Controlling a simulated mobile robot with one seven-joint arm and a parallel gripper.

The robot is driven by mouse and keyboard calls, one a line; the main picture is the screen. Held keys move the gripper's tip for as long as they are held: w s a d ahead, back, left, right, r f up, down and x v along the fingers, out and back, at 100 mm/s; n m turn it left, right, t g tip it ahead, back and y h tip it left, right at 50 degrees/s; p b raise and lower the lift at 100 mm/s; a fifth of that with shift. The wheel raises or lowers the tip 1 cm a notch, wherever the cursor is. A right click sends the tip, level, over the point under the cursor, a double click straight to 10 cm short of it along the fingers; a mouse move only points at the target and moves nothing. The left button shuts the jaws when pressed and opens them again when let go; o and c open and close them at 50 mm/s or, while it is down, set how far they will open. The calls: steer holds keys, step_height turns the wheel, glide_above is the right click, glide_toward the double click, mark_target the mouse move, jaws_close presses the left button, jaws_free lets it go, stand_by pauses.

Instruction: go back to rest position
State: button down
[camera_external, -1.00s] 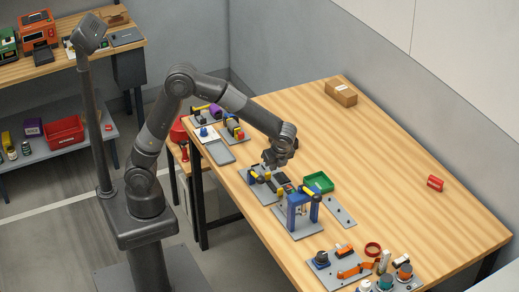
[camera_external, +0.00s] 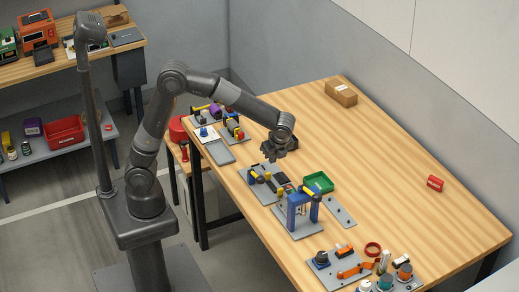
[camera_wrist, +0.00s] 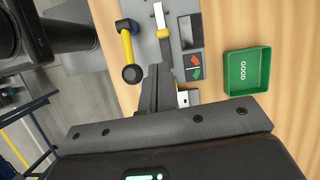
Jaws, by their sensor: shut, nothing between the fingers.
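My gripper (camera_external: 271,157) is shut and empty. In the external view it hangs above the table, over the back end of a grey fixture plate (camera_external: 250,186). In the wrist view my gripper (camera_wrist: 158,88) shows with its fingers together over the same plate. Under it the plate carries a yellow-handled lever with a black knob (camera_wrist: 129,52), a second lever with a metal bar and yellow part (camera_wrist: 162,35), and a panel with red and green arrows (camera_wrist: 193,68). The gripper appears apart from these parts.
A green tray marked GOOD (camera_wrist: 247,70) lies right of the plate. A blue frame fixture (camera_external: 298,207) stands nearer the front. A cardboard box (camera_external: 341,93) and a red object (camera_external: 435,183) lie farther off.

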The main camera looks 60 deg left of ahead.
steer(key=s+a+r+n+t+h, duration=0.2)
steer(key=s+a+r+n, duration=0.6)
steer(key=s+a, duration=0.15)
steer(key=s+a+r+n+t+h, duration=0.1)
steer(key=s+a+n, duration=0.3)
steer(key=s, duration=0.2)
steer(key=s+a+r+n+t+h, duration=0.1)
steer(key=s+a+n+t, duration=0.1)
steer(key=s+n, duration=0.3)
steer(key=shift+s+a+t, duration=0.3)
steer(key=shift+s+a, duration=0.35)
steer(key=shift+a, duration=0.2)
steer(key=c, duration=2.1)
jaws_free()
steer(key=shift+c, duration=0.2)
